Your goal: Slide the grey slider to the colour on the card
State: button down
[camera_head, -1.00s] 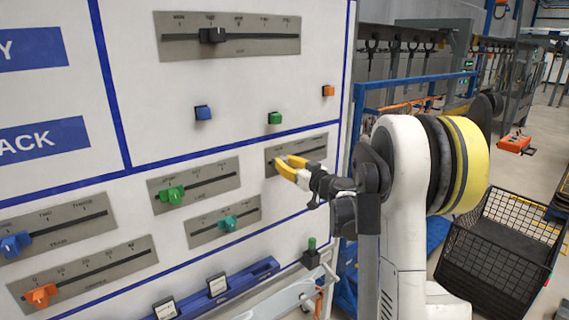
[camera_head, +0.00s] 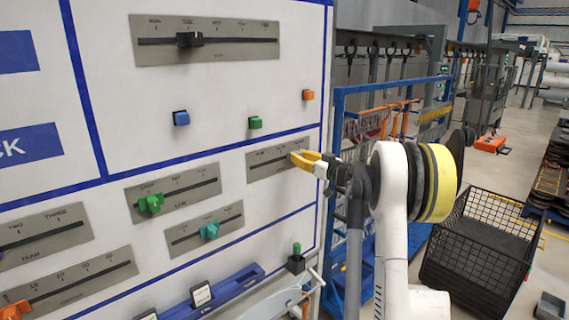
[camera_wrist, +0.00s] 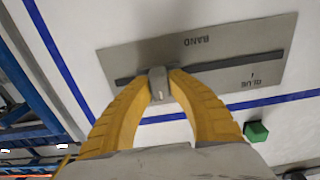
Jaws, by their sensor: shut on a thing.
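The grey slider (camera_wrist: 158,84) shows in the wrist view between the yellow fingertips of my gripper (camera_wrist: 160,80), which is shut on it. It sits toward the left part of the slot there, far from the BLUE mark at the right end. Its plate (camera_wrist: 215,52) reads BAND, upside down; the other colour marks are hidden behind the fingers. In the head view the plate (camera_head: 262,170) is at the lower right of the board and my gripper (camera_head: 299,158) is at its right end, hiding the slider. A card (camera_head: 201,294) stands in the blue rack; its writing is too small to read.
Nearby are the green slider (camera_head: 150,204), teal slider (camera_head: 209,231) and orange slider (camera_head: 15,310). Above are a black slider (camera_head: 190,39) and blue (camera_head: 181,118), green (camera_head: 255,122) and orange (camera_head: 308,95) knobs. A black crate (camera_head: 480,245) stands at right.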

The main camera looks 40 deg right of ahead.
jog(key=shift+w+d+r, duration=0.1)
jog(key=shift+w+d, duration=0.05)
jog(key=shift+d, duration=1.35)
jog(key=c, duration=1.3)
grip_release()
jog(key=shift+d, duration=0.2)
jog(key=shift+o, duration=0.2)
jog(key=shift+a, duration=0.1)
jog(key=s+d, duration=0.1)
jog(key=s, duration=1.1)
jog(key=shift+a, duration=0.1)
